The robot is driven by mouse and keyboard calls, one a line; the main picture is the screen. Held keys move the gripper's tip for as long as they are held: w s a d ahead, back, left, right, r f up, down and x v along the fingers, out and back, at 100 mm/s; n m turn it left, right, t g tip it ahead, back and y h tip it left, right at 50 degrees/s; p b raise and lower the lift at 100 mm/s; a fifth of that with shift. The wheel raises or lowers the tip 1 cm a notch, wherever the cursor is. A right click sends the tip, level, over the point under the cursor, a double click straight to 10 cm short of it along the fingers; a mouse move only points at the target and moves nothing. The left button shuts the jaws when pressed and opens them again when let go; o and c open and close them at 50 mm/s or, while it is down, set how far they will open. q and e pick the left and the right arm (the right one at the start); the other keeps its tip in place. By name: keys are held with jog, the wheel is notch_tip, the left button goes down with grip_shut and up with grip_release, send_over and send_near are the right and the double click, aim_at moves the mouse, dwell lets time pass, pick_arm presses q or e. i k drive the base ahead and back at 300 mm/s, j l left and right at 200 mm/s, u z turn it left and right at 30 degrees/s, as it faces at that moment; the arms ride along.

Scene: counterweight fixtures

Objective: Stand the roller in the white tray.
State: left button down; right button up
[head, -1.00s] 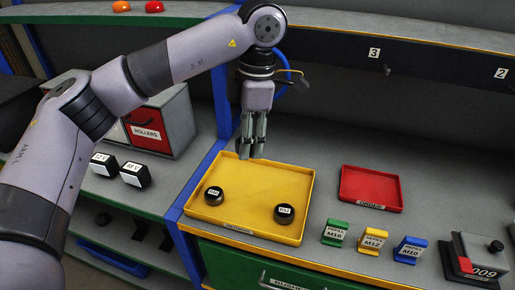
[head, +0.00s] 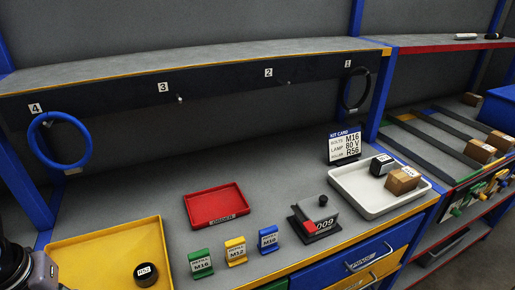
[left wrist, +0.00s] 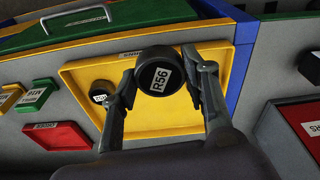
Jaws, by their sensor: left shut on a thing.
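The roller (left wrist: 160,78), a dark short cylinder labelled R56, is between the fingers of my left gripper (left wrist: 164,70) in the left wrist view. The gripper is shut on it, over the yellow tray (left wrist: 190,54); its height above the tray is hard to tell. The white tray (head: 345,184) is at the right of the bench in the head view. In the head view only part of my left arm shows, at the lower left edge.
A second roller (head: 146,273) stands in the yellow tray (head: 105,240). The red tray (head: 216,203) is empty.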

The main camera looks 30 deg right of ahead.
aim_at(359, 193)
jog(key=k+l+z, duration=0.1)
jog(key=k+z, duration=0.2)
jog(key=k, duration=0.35)
jog(key=i+l+z, duration=0.15)
jog(key=z, duration=0.35)
jog(key=i+z, duration=0.15)
jog(key=z, duration=0.35)
jog(key=i+z, duration=0.15)
jog(key=z, duration=0.3)
